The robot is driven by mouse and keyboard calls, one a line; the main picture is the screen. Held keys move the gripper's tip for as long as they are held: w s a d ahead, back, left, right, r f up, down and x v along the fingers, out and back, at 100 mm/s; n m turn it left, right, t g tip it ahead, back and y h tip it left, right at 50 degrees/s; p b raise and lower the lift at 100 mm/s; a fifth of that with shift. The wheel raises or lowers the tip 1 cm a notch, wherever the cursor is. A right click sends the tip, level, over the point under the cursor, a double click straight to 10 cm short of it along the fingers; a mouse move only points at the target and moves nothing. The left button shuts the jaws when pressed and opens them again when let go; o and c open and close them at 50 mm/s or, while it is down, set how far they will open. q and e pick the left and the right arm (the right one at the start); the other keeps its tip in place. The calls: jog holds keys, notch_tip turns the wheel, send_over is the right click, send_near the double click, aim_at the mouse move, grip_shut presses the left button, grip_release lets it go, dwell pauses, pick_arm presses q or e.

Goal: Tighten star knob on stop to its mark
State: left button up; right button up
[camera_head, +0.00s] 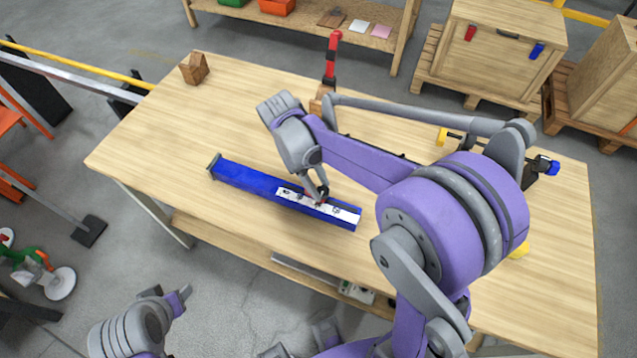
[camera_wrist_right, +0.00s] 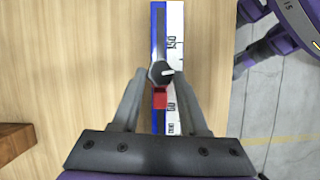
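A long blue rail (camera_head: 245,180) lies on the wooden table, with a white scale strip (camera_head: 345,213) along it. In the right wrist view the dark, round knob (camera_wrist_right: 159,75) sits on the rail next to the white scale (camera_wrist_right: 175,30). A white line on the knob points right. A red block (camera_wrist_right: 160,98), apparently part of the stop, sits just below the knob. My right gripper (camera_wrist_right: 159,76) has its fingers either side of the knob, with narrow gaps showing. In the head view my right gripper (camera_head: 321,196) partly hides the knob. My left arm is at the bottom left; its finger state is unclear.
A wooden block (camera_head: 194,68) sits at the table's far left corner. A red-and-black upright tool (camera_head: 332,58) stands near the back edge. A yellow-and-blue clamp (camera_head: 545,165) is at the right. The table left of the rail is clear.

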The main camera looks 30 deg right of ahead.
grip_shut()
jog(key=shift+d+m+y+b, duration=0.15)
jog(key=shift+m+y+b, duration=0.45)
jog(key=shift+m, duration=1.1)
jog(key=shift+g, duration=0.3)
jog(key=o, duration=0.7)
grip_release()
jog(key=shift+w, duration=0.1)
jog(key=v, duration=1)
jog(key=shift+r+p, duration=0.4)
jog(key=shift+p, duration=0.05)
